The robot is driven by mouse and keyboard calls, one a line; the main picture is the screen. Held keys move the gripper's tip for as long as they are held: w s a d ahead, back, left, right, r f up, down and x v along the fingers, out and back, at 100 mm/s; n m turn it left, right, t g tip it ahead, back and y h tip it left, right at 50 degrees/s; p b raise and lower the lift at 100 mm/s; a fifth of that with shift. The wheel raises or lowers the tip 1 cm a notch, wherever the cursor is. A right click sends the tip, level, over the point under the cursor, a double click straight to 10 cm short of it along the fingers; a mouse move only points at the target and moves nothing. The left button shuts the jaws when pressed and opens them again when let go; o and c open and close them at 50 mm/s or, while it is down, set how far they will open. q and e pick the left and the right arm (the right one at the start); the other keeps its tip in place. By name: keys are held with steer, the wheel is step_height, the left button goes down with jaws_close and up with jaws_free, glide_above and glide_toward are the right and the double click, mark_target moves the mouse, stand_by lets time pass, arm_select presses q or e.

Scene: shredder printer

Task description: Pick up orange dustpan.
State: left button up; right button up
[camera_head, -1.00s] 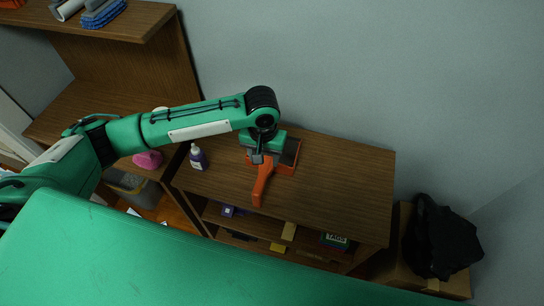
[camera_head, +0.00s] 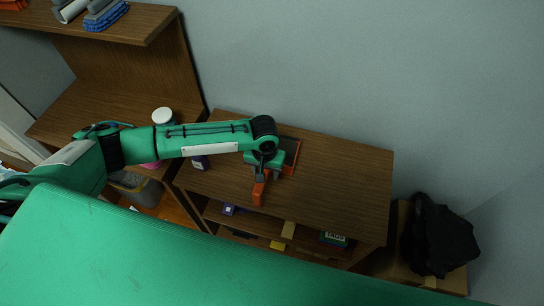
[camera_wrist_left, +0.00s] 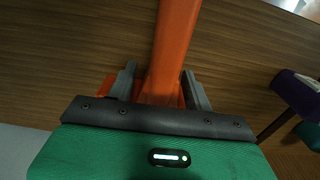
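The orange dustpan (camera_head: 258,194) lies on the wooden cabinet top, its handle toward the front edge and its pan partly hidden behind my left arm. My left gripper (camera_head: 262,175) is over the dustpan, where the handle meets the pan. In the left wrist view, the two grey fingers of my left gripper (camera_wrist_left: 160,86) stand on either side of the orange handle (camera_wrist_left: 174,45). A gap shows between the left finger and the handle, so the gripper looks open around it. My right gripper is not in view.
The cabinet top (camera_head: 345,185) is clear on the right. A white-lidded jar (camera_head: 163,116) stands on the left unit. A black bag (camera_head: 440,235) sits on a box at the right.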

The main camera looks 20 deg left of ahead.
arm_select(q)
jaws_close()
steer(key=shift+r, duration=0.15)
